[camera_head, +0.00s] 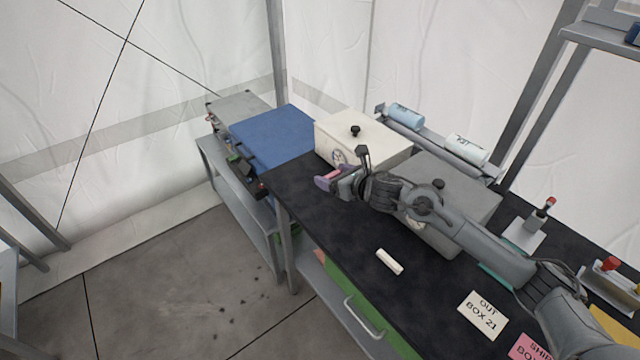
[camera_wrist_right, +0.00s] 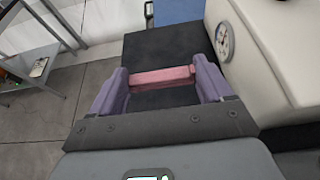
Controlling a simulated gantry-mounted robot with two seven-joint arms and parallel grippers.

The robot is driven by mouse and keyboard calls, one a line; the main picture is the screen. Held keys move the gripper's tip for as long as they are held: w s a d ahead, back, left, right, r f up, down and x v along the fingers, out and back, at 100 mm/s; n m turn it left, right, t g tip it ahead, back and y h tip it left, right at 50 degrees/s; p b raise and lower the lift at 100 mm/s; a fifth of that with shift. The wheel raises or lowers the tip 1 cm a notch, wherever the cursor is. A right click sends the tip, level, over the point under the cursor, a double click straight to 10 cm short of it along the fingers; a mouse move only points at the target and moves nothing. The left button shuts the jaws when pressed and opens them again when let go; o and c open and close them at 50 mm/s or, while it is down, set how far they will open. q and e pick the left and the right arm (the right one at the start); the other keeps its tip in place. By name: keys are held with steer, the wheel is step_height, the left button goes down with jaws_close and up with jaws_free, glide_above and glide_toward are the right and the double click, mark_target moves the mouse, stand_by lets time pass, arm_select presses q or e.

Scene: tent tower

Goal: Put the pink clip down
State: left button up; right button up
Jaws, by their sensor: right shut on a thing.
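The pink clip (camera_head: 334,173) is a small pink bar held between the purple fingers of my right gripper (camera_head: 328,179). In the right wrist view the clip (camera_wrist_right: 162,76) spans crosswise from one finger to the other. My right gripper is shut on it, over the far left part of the black tabletop (camera_head: 330,220), just in front of the white box. The exact gap between clip and tabletop is hard to tell. My left gripper is not in view.
A white box (camera_head: 360,138) with a dial and a grey box (camera_head: 465,190) stand along the back. A blue box (camera_head: 272,135) is at the far left. A white block (camera_head: 389,262) and an OUT BOX 21 card (camera_head: 483,315) lie on the tabletop. Its front left is clear.

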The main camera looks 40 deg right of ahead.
glide_above(333, 206)
step_height(333, 206, down, 6)
steer(key=shift+s+r+b, duration=0.15)
steer(key=shift+r+b, duration=0.05)
steer(key=shift+b, duration=0.25)
steer(key=shift+f, duration=0.55)
steer(key=shift+f+b, duration=0.35)
steer(key=shift+f, duration=1.05)
steer(key=shift+r, duration=0.1)
steer(key=shift+f, duration=0.25)
steer(key=o, duration=0.9)
